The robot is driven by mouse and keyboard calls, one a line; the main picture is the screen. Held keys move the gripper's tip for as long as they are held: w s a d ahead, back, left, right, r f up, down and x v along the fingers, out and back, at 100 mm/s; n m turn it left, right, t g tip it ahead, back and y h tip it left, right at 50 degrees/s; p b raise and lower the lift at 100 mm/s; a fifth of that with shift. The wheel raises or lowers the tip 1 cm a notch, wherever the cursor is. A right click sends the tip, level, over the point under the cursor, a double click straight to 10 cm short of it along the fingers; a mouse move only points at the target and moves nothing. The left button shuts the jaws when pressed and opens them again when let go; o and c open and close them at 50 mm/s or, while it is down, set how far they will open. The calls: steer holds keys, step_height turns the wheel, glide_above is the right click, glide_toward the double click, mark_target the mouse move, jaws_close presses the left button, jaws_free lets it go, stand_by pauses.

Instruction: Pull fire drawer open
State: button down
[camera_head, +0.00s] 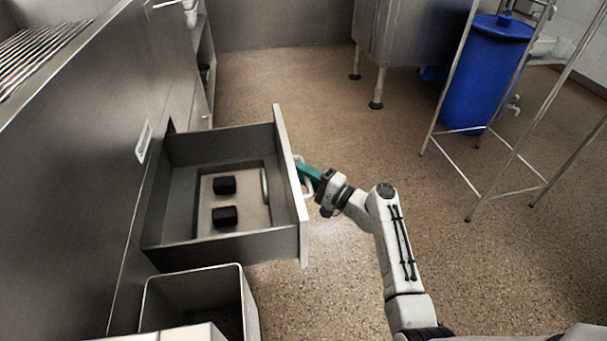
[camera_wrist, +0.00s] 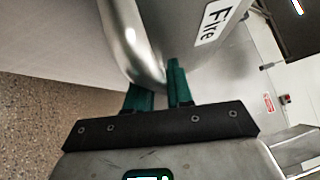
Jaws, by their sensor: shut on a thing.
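The fire drawer (camera_head: 288,165) stands pulled out from the steel counter on the left in the head view, its inside open to view. Its front with the "Fire" label (camera_wrist: 211,21) shows in the wrist view. My gripper (camera_head: 302,168) is at the outer side of the drawer front. In the wrist view its green fingers (camera_wrist: 158,84) are shut around the metal handle (camera_wrist: 146,55). Two black blocks (camera_head: 225,185) sit on a tray in the drawer.
A grey open bin (camera_head: 245,300) stands just in front of the drawer. A blue barrel (camera_head: 487,75) and a metal rack frame (camera_head: 510,150) stand at the right. The speckled floor between the drawer and the rack is clear.

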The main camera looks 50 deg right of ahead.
steer(key=c, duration=1.4)
jaws_free()
steer(key=shift+a+f, duration=0.1)
steer(key=shift+f, duration=0.1)
steer(key=shift+r, duration=0.1)
steer(key=p+v, duration=0.2)
steer(key=v, duration=0.8)
steer(key=shift+s, duration=0.4)
